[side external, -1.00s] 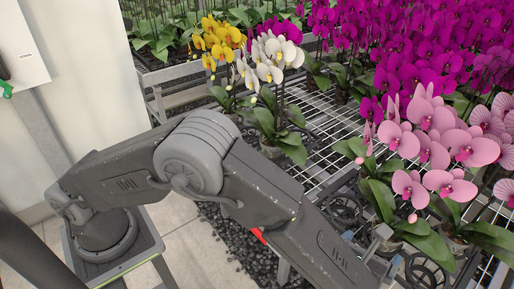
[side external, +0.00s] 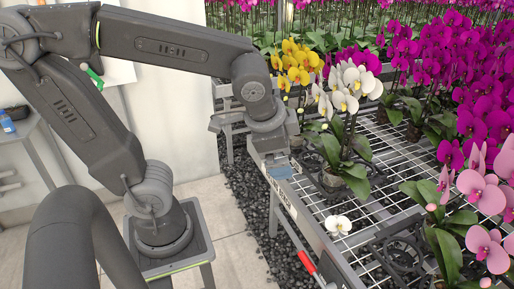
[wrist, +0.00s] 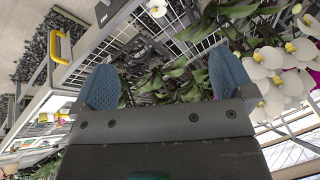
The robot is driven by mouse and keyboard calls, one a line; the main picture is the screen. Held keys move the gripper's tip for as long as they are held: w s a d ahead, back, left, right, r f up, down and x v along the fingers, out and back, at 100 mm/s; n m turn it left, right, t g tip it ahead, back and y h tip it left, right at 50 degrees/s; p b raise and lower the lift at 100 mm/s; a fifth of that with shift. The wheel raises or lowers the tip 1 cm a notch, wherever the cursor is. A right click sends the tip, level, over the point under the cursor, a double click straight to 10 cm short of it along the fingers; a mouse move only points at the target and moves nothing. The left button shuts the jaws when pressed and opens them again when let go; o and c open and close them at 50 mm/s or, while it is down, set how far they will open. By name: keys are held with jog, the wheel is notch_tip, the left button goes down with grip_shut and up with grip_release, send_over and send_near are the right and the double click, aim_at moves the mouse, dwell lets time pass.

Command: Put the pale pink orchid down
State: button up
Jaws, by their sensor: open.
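The pale pink orchid (side external: 480,190) stands at the right edge of the side external view, with large pink blooms and dark green leaves. Its lower part is cut off by the frame, so I cannot see how its pot sits. My gripper (side external: 279,171) is well to its left, over the bench's near left edge, and is not touching it. In the wrist view my gripper (wrist: 166,78) shows two blue fingertips spread apart with no pot or stem between them. Leaves lie beyond the fingers there.
A white orchid (side external: 350,88) in a clear pot stands just right of my gripper, with a yellow orchid (side external: 297,62) behind. A white bloom (side external: 339,225) lies on the mesh bench. Black ring holders (side external: 400,257) are near the pink plant. Magenta orchids (side external: 480,85) crowd the back right.

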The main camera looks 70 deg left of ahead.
jog(key=s+n, duration=0.1)
jog(key=s+n+h, duration=0.1)
jog(key=s+n, duration=0.1)
jog(key=s+r+n+t+h, duration=0.1)
jog(key=shift+s+n, duration=0.4)
dwell(1.8)
